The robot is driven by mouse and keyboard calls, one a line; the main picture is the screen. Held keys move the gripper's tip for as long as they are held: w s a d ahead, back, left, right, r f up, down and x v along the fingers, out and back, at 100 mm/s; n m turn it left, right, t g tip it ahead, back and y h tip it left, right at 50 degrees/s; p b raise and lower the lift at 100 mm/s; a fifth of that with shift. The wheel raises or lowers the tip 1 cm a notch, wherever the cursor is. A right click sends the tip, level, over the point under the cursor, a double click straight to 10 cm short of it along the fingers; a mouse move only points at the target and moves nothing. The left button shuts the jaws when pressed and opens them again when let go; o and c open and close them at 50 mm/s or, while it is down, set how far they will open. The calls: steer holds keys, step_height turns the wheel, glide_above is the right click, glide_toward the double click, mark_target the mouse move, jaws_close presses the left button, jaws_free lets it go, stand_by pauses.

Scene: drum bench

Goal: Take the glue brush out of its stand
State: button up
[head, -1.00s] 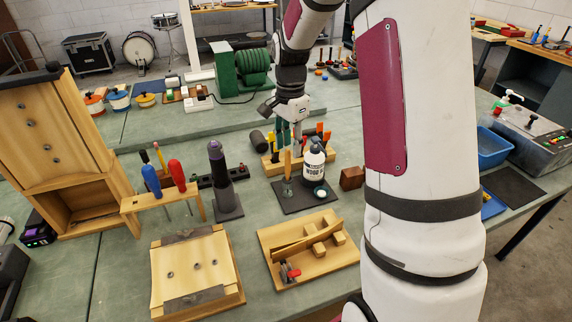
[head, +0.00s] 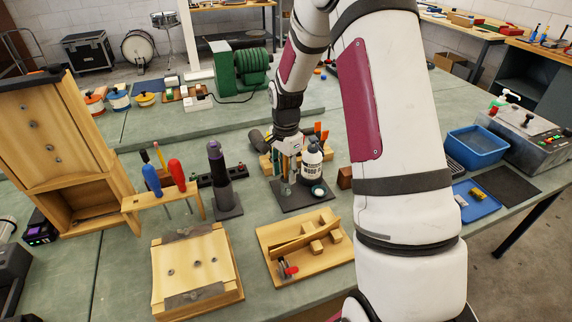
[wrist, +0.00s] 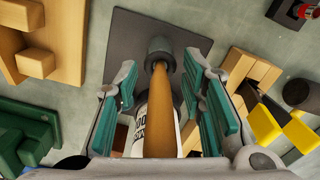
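The glue brush (wrist: 170,115) has a tan wooden handle that runs up between my gripper's fingers in the wrist view. Its lower end is in a dark grey round stand (wrist: 160,48) on a dark mat. My gripper (wrist: 162,80) is open, with green pads on either side of the handle and gaps visible between pads and handle. In the head view my gripper (head: 288,158) points down over the stand and hides most of the brush. A glue bottle (head: 312,165) stands just right of it, and its label (wrist: 141,128) shows behind the handle.
The dark mat (head: 290,207) carries the stand and the bottle. A wooden rack with clamps (head: 322,137) is behind. A wooden jig tray (head: 275,232) lies in front. A dark upright post (head: 218,172) stands to the left, and a small brown block (head: 344,177) to the right.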

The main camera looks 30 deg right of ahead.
steer(key=shift+c, duration=0.2)
jaws_close()
steer(key=shift+r, duration=0.1)
step_height(320, 180, up, 10)
steer(key=shift+f+b, duration=0.1)
steer(key=shift+b, duration=0.35)
